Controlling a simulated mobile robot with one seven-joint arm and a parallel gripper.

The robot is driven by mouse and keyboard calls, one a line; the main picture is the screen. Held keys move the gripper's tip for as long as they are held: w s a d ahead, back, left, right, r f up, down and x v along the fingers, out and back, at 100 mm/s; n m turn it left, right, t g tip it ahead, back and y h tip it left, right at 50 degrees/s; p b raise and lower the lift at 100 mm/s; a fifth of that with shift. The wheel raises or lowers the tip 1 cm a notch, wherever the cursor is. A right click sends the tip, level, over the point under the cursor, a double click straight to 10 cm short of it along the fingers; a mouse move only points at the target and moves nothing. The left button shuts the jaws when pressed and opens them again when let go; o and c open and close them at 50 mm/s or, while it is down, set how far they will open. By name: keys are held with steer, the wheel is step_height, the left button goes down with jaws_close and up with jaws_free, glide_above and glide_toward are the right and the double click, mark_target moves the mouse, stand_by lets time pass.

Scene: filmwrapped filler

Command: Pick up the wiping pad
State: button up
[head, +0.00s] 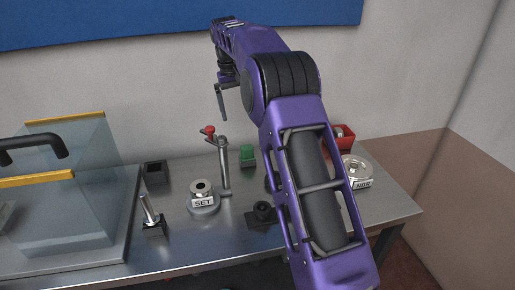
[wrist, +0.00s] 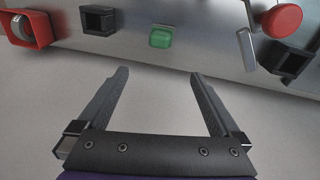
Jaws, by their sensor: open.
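A small green block (head: 247,154) stands near the back edge of the metal table; it looks most like the wiping pad, but I cannot be sure. It also shows in the wrist view (wrist: 160,38), just beyond the fingertips and roughly centred between them. My gripper (wrist: 158,74) is open with nothing between its two dark fingers. In the head view my gripper (head: 222,112) hangs well above the table's back edge, up and left of the green block, apart from everything. My arm hides part of the table to the block's right.
A red-knobbed lever post (head: 224,165) stands close left of the green block. A red bin (head: 341,134) and a round part labelled NBR (head: 358,170) are right. A SET dish (head: 203,198), black holder (head: 156,172) and glass guard (head: 75,185) are left. A wall rises behind.

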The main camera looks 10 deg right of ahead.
steer(key=d+y, duration=0.1)
steer(key=d, duration=0.1)
steer(key=g+b, duration=0.1)
steer(key=b, duration=0.1)
glide_toward(247, 154)
steer(key=shift+m, duration=0.3)
steer(key=f, duration=0.3)
steer(key=w+d+f, duration=0.1)
steer(key=f, duration=0.1)
steer(key=shift+f, duration=0.1)
steer(key=shift+w+a+f+b, duration=0.1)
steer(key=shift+w+f+b, duration=0.1)
steer(key=shift+f, duration=1.35)
steer(key=shift+w+a+f+b, duration=0.1)
steer(key=shift+f+b, duration=0.1)
steer(key=shift+f, duration=1.35)
steer(key=shift+r, duration=0.1)
steer(key=c, duration=1.4)
